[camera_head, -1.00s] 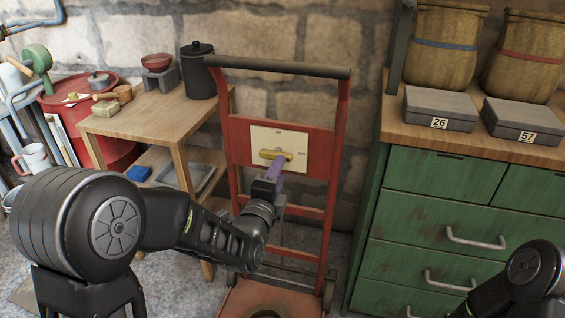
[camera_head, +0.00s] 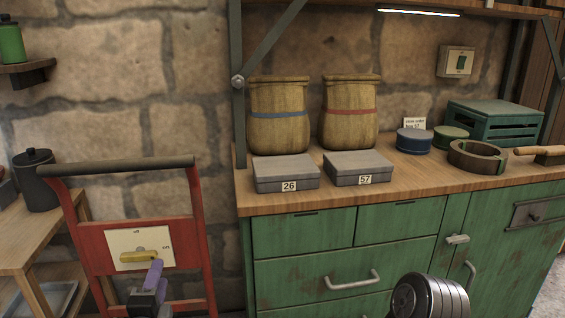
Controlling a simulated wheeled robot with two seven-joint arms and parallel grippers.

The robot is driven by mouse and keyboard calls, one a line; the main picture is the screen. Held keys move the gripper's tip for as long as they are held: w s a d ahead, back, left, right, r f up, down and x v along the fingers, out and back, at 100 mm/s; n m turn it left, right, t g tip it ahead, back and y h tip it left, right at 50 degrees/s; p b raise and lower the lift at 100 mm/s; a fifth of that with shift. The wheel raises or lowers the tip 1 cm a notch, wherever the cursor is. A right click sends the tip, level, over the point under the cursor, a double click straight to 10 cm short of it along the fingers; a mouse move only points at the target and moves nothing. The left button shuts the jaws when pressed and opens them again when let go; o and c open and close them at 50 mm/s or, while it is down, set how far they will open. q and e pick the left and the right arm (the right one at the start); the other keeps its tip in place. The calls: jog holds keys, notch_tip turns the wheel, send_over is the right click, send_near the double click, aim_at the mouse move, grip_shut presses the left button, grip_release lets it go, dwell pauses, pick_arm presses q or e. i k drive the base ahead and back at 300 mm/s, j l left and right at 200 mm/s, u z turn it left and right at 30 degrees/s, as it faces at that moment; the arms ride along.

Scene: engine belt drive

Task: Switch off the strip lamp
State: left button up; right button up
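The strip lamp (camera_head: 418,12) is lit, a bright white bar under the shelf at the top right. A wall switch plate (camera_head: 447,62) with a dark green rocker (camera_head: 461,62) is on the stone wall below and right of the lamp. My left gripper (camera_head: 156,266) is at the lower left, its purple fingers at the right end of a yellow handle (camera_head: 139,257) on a cream panel. I cannot tell whether its fingers are apart or whether they touch the handle. My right gripper is out of view; only part of that arm shows at the bottom.
The green cabinet's wooden top (camera_head: 395,185) holds grey boxes 26 (camera_head: 286,170) and 57 (camera_head: 358,165), two sacks, tins (camera_head: 413,140), a ring (camera_head: 478,156) and a teal crate (camera_head: 495,122). The red frame (camera_head: 203,245) stands left. A diagonal brace (camera_head: 272,42) rises beside the sacks.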

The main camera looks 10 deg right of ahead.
aim_at(460, 65)
jog(key=z, duration=1.35)
